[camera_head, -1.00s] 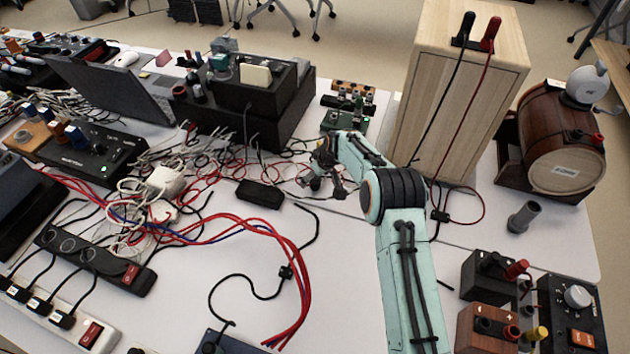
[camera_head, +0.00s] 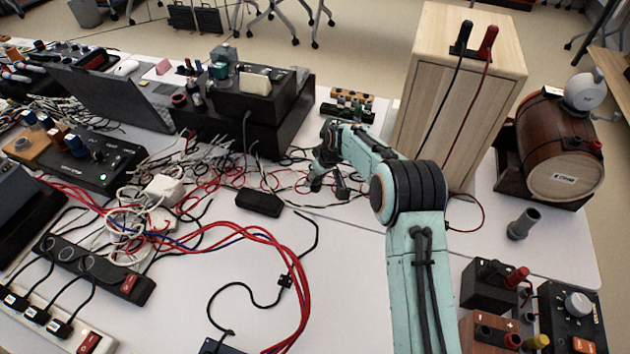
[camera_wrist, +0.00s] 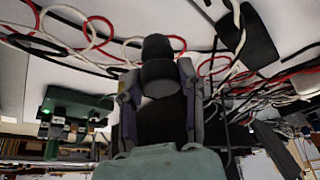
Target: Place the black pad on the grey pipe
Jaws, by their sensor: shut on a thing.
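My gripper (camera_head: 328,178) is over the cables near the table's middle, well to the left of the pipe. In the wrist view, my gripper (camera_wrist: 158,74) is shut on a dark, rounded piece, which I take to be the black pad (camera_wrist: 158,48). Its full shape is hard to make out, and in the head view it cannot be told apart from the dark fingers.
A wooden barrel (camera_head: 560,150) is behind the pipe, and black terminal boxes (camera_head: 489,285) are in front. A black box (camera_head: 259,202) and tangled cables lie left of my gripper. Bare table surrounds the pipe.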

